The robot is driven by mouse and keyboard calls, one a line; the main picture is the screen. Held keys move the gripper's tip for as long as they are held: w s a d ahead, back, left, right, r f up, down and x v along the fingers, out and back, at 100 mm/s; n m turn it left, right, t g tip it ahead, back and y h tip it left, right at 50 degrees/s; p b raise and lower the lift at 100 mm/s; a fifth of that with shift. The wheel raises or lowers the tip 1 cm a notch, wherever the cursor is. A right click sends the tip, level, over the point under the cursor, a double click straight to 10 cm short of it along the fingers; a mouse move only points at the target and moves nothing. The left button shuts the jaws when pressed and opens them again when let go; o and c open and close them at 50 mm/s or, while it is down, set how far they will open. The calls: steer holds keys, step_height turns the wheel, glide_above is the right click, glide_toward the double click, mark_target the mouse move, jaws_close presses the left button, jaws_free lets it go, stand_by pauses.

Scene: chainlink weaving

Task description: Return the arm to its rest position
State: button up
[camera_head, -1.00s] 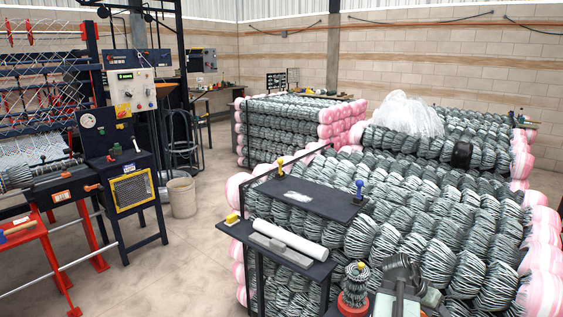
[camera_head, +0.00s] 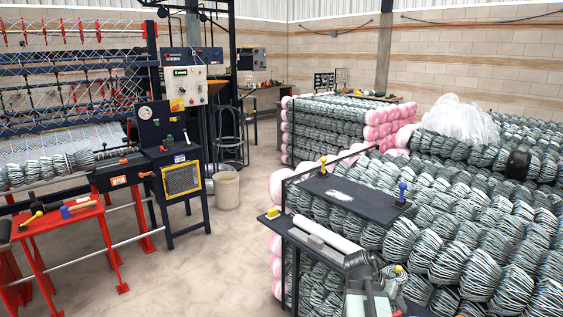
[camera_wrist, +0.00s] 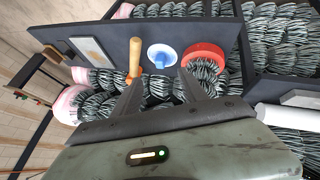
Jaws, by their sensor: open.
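My arm (camera_head: 368,293) reaches in at the bottom right of the head view, beside the rolls; its gripper end is hard to make out there. In the wrist view my gripper (camera_wrist: 160,77) is open, its two dark fingers spread and nothing between them. The fingers appear apart from these things.
Stacked wire-mesh rolls (camera_head: 450,225) fill the right side. A white tube (camera_head: 327,234) and a yellow block (camera_head: 272,212) lie on a lower shelf near my arm. A weaving machine (camera_head: 172,165), a red bench (camera_head: 68,222) and a bucket (camera_head: 226,190) stand left. The middle floor (camera_head: 215,265) is clear.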

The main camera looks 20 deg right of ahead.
steer(key=w+a+f+n+t+y, duration=0.1)
steer(key=w+a+n, duration=0.1)
steer(key=w+a, duration=0.35)
steer(key=w+a+f+n, duration=0.1)
steer(key=w+a, duration=0.1)
steer(key=a, duration=0.6)
steer(key=a+f+n+y, duration=0.3)
steer(key=a+n+y, duration=0.3)
steer(key=a, duration=2.1)
steer(key=n, duration=0.3)
steer(key=shift+a, duration=0.25)
